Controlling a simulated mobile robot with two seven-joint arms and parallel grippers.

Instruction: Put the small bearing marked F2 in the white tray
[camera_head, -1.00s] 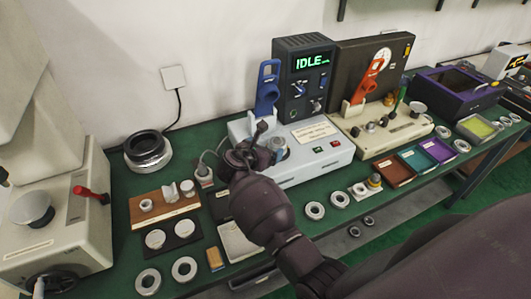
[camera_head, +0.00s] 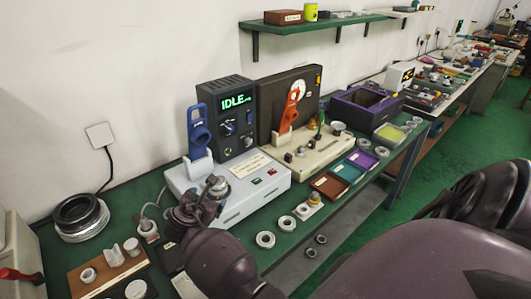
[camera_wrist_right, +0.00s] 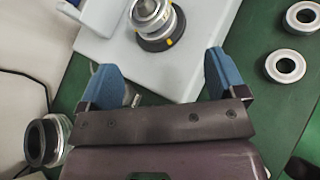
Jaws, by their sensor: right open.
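My right gripper (camera_head: 205,196) is over the front left of the white test machine (camera_head: 245,198). In the right wrist view its blue fingers (camera_wrist_right: 160,78) are apart with nothing between them. A metal spindle part with a dark base (camera_wrist_right: 155,22) stands on the machine just beyond the fingers. Two rings (camera_head: 265,239) (camera_head: 286,223) lie on the green mat to the right; they also show in the right wrist view (camera_wrist_right: 285,66). I cannot read an F2 mark on any ring. A pale flat piece (camera_head: 184,287), possibly the white tray, is partly hidden by my right arm. My left gripper is out of view.
A large dark-and-silver ring (camera_head: 80,215) stands at the left. A wooden block (camera_head: 105,276) holds small parts. Brown, teal and purple trays (camera_head: 330,185) lie right of the machines. Two rings (camera_head: 315,246) are on a lower shelf. The blue lever (camera_head: 200,130) stands up behind the gripper.

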